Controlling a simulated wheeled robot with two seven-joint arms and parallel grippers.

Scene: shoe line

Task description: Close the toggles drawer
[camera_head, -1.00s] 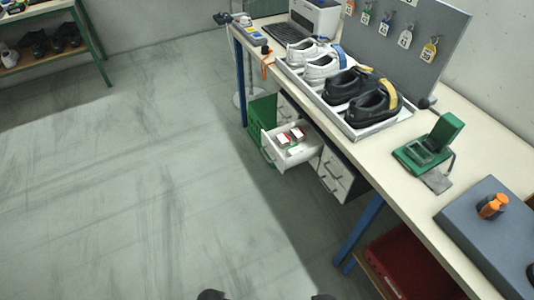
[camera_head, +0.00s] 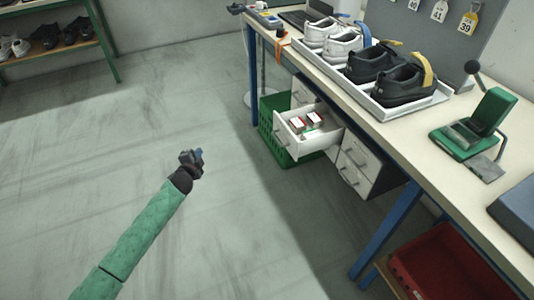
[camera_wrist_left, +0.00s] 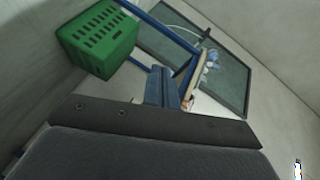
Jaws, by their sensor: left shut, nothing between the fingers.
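The open drawer (camera_head: 318,144) is pulled out from the white drawer unit (camera_head: 358,160) under the workbench. It holds small red and white boxes (camera_head: 313,119), and its front has a handle. I cannot read a label on it. My left gripper (camera_head: 197,156) is shut and empty, over the floor to the left of the drawer and apart from it. In the left wrist view the gripper's fingers (camera_wrist_left: 162,87) point toward a green crate and blue bench legs; the drawer is not clear there. My right gripper is out of view.
A green crate (camera_head: 274,149) stands on the floor beside the drawer. The workbench (camera_head: 400,128) carries a tray of shoes (camera_head: 369,97) and a green device (camera_head: 477,124). A red bin (camera_head: 440,262) sits low at right.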

